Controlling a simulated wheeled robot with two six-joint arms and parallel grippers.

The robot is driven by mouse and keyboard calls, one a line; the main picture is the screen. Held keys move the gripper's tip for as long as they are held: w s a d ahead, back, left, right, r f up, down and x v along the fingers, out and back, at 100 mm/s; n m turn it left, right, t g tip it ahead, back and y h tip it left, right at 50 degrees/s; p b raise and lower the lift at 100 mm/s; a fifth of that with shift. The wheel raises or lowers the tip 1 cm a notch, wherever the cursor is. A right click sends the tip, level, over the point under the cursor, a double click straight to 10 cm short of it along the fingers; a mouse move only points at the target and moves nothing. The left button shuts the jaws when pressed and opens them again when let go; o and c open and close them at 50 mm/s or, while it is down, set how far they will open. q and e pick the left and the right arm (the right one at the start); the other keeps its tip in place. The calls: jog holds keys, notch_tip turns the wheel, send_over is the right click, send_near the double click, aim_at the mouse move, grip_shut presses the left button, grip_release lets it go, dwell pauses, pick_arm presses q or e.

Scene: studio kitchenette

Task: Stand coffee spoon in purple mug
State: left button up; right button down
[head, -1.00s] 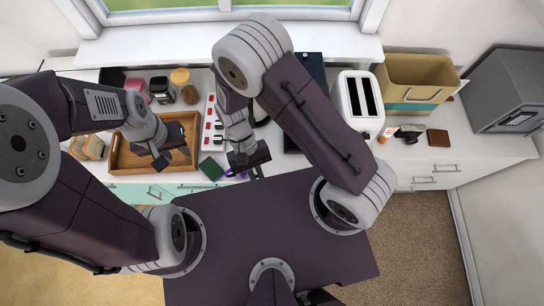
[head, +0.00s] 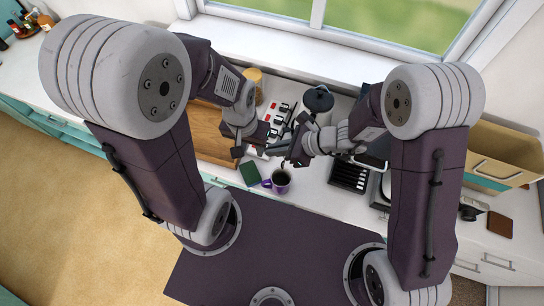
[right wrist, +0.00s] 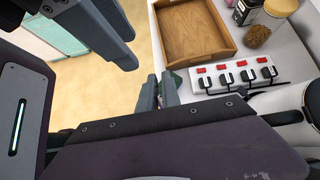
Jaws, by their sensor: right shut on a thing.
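The purple mug (head: 280,182) stands upright near the counter's front edge in the head view. Its handle points left and its inside looks dark. My right gripper (head: 284,152) is above and behind the mug, apart from it, with its fingers toward the left. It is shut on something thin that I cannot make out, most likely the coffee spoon. In the right wrist view the right fingertips (right wrist: 159,92) are close together. My left gripper (head: 254,150) is open and empty, close to the left of the right gripper. Its fingers also show in the right wrist view (right wrist: 95,30).
A wooden tray (head: 214,140) lies at the left. A white power strip with red switches (right wrist: 235,74) is behind the grippers. A dark green flat item (head: 249,174) lies left of the mug. A dark kettle (head: 318,98) stands behind. A black rack (head: 349,176) is to the right.

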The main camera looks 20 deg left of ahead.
notch_tip(320, 180, down, 13)
jog(key=b, duration=1.2)
jog(key=shift+a+f, duration=0.1)
jog(key=c, duration=1.5)
grip_release()
jog(key=shift+s, duration=0.1)
jog(key=v, duration=0.9)
